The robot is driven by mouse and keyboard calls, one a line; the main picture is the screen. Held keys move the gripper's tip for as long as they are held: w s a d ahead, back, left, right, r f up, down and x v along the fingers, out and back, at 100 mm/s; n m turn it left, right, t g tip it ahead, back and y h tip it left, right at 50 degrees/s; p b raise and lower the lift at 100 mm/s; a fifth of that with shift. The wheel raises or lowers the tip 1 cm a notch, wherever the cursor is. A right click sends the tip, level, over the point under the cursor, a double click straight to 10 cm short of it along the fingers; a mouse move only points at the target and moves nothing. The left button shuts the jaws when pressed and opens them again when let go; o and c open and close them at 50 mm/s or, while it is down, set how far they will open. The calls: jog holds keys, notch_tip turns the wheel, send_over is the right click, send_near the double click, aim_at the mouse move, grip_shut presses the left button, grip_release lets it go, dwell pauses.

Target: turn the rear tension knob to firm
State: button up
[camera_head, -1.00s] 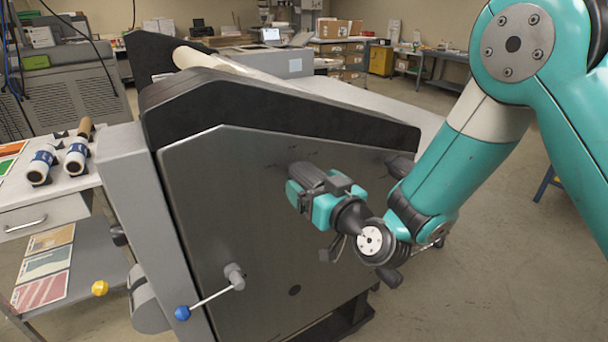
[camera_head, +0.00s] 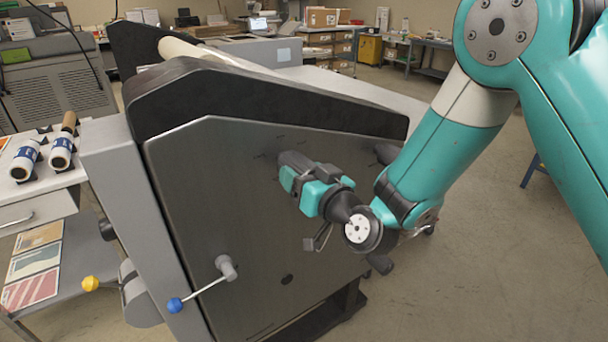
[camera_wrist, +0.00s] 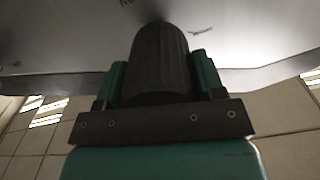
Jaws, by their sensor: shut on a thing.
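A dark ribbed knob (camera_head: 296,160) sticks out of the upper part of the laminator's grey side panel (camera_head: 215,190). My gripper (camera_head: 290,176) is at this knob, with its teal fingers on either side of it. In the wrist view the ribbed knob (camera_wrist: 160,62) stands between the two fingers (camera_wrist: 160,78), which are closed on its sides. The panel lettering near the knob is partly hidden and too small to read.
A blue-tipped lever (camera_head: 200,290) and a yellow-tipped handle (camera_head: 92,284) stick out at the lower left. A side table (camera_head: 45,200) with white rolls (camera_head: 62,152) stands left of the laminator.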

jog(key=m, duration=0.9)
dwell(0.5)
jog(key=o, duration=0.9)
